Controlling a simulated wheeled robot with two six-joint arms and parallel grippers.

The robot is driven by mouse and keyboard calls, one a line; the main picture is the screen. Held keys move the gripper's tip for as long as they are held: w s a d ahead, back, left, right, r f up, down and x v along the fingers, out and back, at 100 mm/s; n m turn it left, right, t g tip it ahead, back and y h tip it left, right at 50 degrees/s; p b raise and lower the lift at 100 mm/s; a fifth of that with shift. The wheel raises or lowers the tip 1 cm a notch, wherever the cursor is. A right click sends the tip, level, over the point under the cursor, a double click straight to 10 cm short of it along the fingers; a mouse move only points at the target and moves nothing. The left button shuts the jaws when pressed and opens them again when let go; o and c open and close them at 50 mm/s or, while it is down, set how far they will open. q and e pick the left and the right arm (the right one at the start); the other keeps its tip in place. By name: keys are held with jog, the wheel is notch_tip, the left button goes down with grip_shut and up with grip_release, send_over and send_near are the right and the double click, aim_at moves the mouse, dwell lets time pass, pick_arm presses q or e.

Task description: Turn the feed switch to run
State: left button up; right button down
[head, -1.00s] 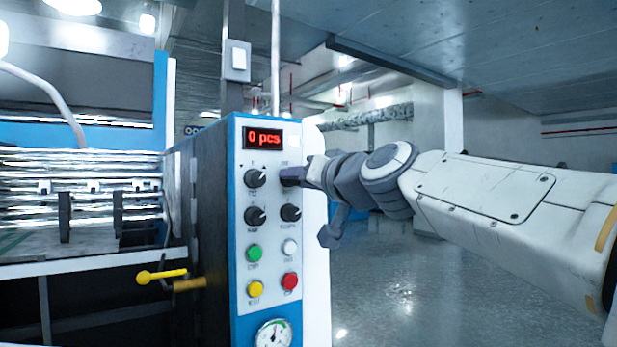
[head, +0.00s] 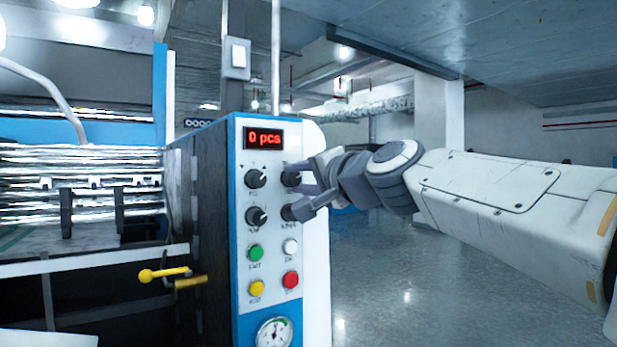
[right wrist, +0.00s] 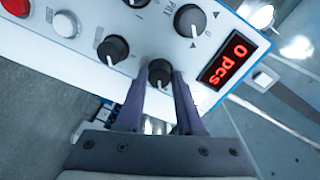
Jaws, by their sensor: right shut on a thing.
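The control panel (head: 240,300) carries several black rotary knobs below a red display (head: 264,138) that reads 0 pcs. My right gripper (head: 300,182) is at the upper right knob (head: 288,179), which it partly hides in the head view. In the right wrist view this same knob (right wrist: 160,70) sits between the two dark fingers of my right gripper (right wrist: 158,78), which are shut on it. Its label cannot be read, so I take it as the feed switch from its place only. My left gripper is not in view.
The upper left knob (head: 256,178) and lower right knob (right wrist: 113,50) are close beside the fingers. Green (head: 256,252), white, yellow and red (head: 290,280) buttons and a gauge (head: 273,333) lie below. Rollers stand left; open floor lies right.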

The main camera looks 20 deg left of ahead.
jog(key=shift+m, duration=0.3)
jog(key=c, duration=0.5)
grip_release()
jog(key=shift+c, duration=0.2)
jog(key=b+v, duration=0.2)
jog(key=v, duration=0.8)
jog(key=shift+d+b, duration=0.25)
jog(key=shift+b, duration=0.1)
jog(key=shift+s, duration=0.1)
